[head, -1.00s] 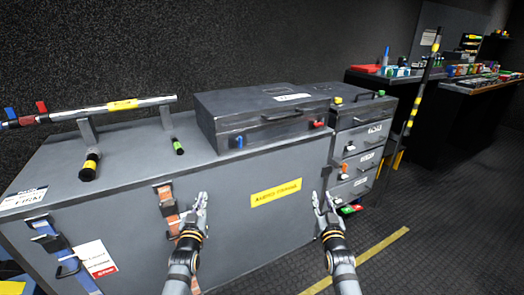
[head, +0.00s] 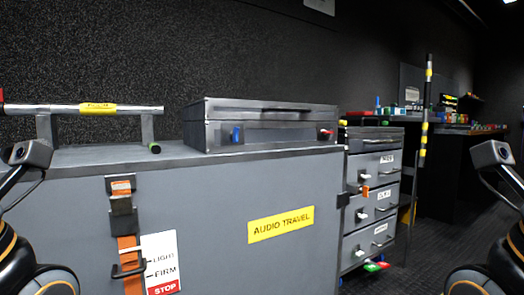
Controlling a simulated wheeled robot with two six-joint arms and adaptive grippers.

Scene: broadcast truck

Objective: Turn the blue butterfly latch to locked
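The blue butterfly latch (head: 236,137) is on the front left of the dark grey case (head: 262,110). The case lies shut on top of the large grey trunk (head: 185,210). A red latch (head: 326,133) is on the same front face, at the right. The blue latch looks upright, but its exact turn is too small to tell. Parts of my two arms show at the left and right edges of the head view. Neither gripper's fingertips show, and nothing of mine touches the case.
An orange strap with a buckle (head: 122,205) hangs on the trunk's front. A metal bar with a yellow label (head: 99,108) stands on the trunk at left. A drawer cabinet (head: 372,190) is at right, beside a striped pole (head: 424,128). Dark floor is clear at far right.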

